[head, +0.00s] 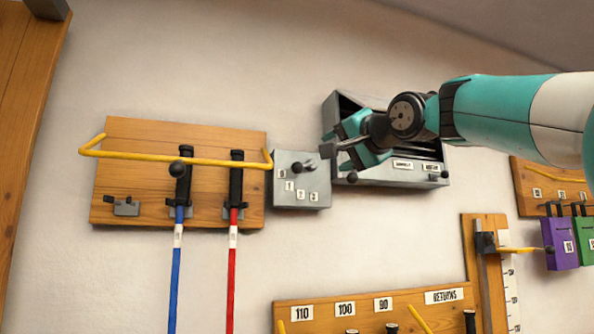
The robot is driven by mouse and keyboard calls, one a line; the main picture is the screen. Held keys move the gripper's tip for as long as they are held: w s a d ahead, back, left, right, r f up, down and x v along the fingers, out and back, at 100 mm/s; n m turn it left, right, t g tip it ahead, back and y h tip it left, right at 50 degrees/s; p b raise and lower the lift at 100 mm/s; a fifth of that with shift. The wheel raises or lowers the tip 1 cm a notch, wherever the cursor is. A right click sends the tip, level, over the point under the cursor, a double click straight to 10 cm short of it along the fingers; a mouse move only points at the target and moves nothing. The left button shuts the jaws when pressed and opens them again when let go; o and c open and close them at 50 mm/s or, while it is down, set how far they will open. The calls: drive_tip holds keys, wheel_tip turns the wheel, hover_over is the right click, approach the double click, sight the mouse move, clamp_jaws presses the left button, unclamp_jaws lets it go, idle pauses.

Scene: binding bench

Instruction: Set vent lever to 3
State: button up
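The vent lever box (287,203) is a small grey box on the wall, right of the wooden rack. Small white number labels run down its face in a curve from upper left to lower right; the lowest right one appears to read 3.
A grey wall box with labels (345,177) is behind my gripper. The wooden rack (110,180) has a yellow bar (215,162) and blue- and red-handled tools. Below are a RETURNS board (370,300) and a wooden post (470,240); purple and green boxes hang right.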

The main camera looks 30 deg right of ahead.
sight(301, 166)
drive_tip(key=w+p, duration=0.4)
drive_tip(key=w, duration=0.1)
drive_tip(key=w+d+p, duration=0.1)
drive_tip(key=w+p, duration=0.3)
drive_tip(key=w, duration=0.2)
drive_tip(key=w+p, duration=0.3)
drive_tip(key=w, duration=0.3)
drive_tip(key=shift+w+d+r+p, duration=0.15)
drive_tip(key=shift+d+p, duration=0.05)
drive_tip(key=shift+p, duration=0.2)
drive_tip(key=shift+c, duration=0.4)
drive_tip(key=c, duration=0.8)
drive_tip(key=shift+c, duration=0.2)
